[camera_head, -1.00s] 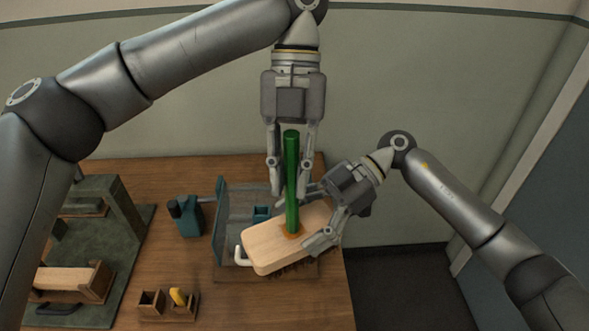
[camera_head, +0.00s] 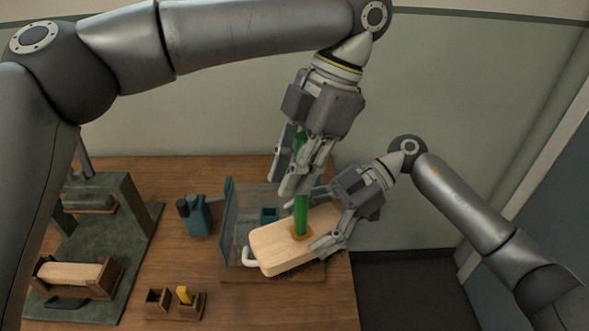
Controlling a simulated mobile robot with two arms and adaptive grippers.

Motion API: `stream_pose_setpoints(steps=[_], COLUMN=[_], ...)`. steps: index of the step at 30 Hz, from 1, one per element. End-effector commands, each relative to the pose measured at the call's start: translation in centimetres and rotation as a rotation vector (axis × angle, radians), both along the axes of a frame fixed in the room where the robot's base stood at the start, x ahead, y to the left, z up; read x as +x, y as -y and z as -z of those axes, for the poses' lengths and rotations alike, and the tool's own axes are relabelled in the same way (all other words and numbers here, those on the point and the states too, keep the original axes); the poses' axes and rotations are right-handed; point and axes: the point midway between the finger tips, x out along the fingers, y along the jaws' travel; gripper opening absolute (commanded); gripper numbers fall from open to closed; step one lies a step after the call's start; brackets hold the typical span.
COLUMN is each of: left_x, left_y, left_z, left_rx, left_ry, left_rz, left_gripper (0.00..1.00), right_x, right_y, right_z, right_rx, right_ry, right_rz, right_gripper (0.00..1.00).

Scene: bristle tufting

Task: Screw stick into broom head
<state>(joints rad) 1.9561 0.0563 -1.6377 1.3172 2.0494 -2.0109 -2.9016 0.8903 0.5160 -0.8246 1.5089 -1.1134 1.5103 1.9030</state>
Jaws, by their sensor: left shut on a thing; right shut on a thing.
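The green stick (camera_head: 301,218) stands nearly upright in the head view, its lower end at an orange-brown ring (camera_head: 302,233) on top of the broom head (camera_head: 275,246). The broom head is a pale wooden block with rounded corners. My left gripper (camera_head: 283,190) comes from above and is shut on the stick, its fingers hiding part of the stick's upper length. My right gripper (camera_head: 316,222) is shut on the broom head at its right end. I cannot tell how deep the stick sits in the head.
A clear-sided teal fixture (camera_head: 232,215) stands behind the broom head. A teal bottle-like tool (camera_head: 197,215) is to its left. Small wooden boxes (camera_head: 175,303), one with a yellow piece, lie in front. A green press-like stand (camera_head: 125,230) holding a wooden block (camera_head: 70,273) is at left.

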Motion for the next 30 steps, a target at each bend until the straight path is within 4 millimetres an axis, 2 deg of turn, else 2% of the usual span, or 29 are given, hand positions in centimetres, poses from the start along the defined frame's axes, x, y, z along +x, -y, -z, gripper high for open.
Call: stream_pose_setpoints(steps=[1,5,6,14,24,30], left_x=[0.2,0.2,0.2,0.1,0.1,0.0], left_y=[0.0,0.0,0.0,0.0,0.0,0.0], left_z=[-0.1,0.0,0.0,-0.1,-4.0,-4.6], left_rx=[-0.001,-0.002,-0.002,-0.002,0.001,-0.002], left_ry=[0.008,0.006,0.006,0.003,0.005,0.001], left_rz=[-0.006,-0.006,-0.006,-0.005,-0.006,-0.003], left_gripper=[0.22,0.39,0.40,0.40,0.40,0.40], right_x=[-0.3,-0.2,-0.2,-0.1,0.0,0.0], right_y=[-0.1,-0.1,-0.1,-0.1,0.0,-0.1], right_z=[0.0,0.0,-0.1,-0.1,-0.1,-0.1], right_rx=[0.002,0.001,0.002,0.002,0.003,0.003], right_ry=[0.003,0.003,0.002,0.002,0.001,0.001], right_rz=[-0.013,-0.010,-0.009,-0.004,-0.002,-0.002], right_gripper=[0.09,0.09,0.09,0.09,0.09,0.09])
